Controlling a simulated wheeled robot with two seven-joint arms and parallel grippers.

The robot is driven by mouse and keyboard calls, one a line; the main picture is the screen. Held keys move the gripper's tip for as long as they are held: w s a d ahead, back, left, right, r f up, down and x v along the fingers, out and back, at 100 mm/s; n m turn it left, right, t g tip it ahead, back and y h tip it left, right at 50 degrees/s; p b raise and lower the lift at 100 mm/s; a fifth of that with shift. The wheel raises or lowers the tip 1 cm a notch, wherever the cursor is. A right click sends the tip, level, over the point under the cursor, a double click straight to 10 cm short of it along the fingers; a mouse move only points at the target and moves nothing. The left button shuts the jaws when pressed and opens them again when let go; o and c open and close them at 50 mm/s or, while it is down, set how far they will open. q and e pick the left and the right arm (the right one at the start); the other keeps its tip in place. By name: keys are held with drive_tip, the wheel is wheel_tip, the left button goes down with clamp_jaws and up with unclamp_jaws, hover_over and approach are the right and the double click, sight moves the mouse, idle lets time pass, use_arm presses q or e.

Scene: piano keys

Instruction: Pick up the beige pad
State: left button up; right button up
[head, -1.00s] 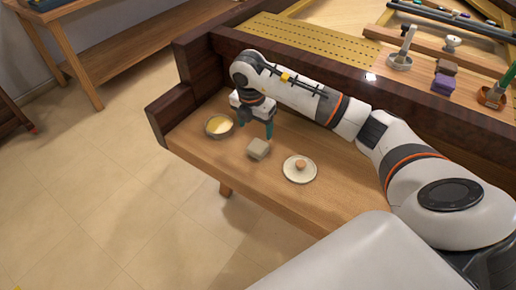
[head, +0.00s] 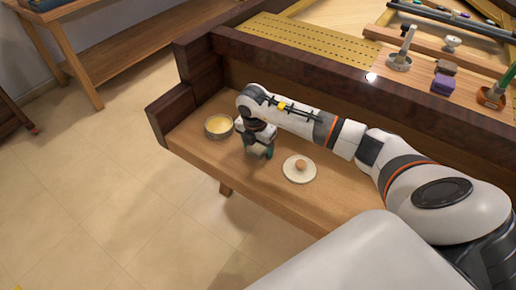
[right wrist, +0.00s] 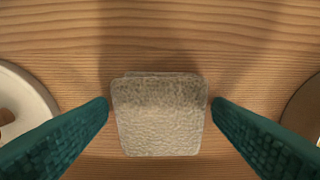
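The beige pad (right wrist: 159,118) lies on the wooden shelf between the two teal fingers of my right gripper (right wrist: 159,108) in the right wrist view. The fingers are open, with a narrow gap on each side of the pad. In the head view the right gripper (head: 259,152) is low over the shelf and largely hides the pad. My left gripper is in neither view.
A bowl with yellow content (head: 218,126) stands left of the right gripper. The dark wooden wall (head: 300,112) rises behind the shelf (head: 195,142).

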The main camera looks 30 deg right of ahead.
drive_tip(key=c, duration=1)
drive_tip(key=shift+o, duration=0.2)
drive_tip(key=shift+r, duration=0.1)
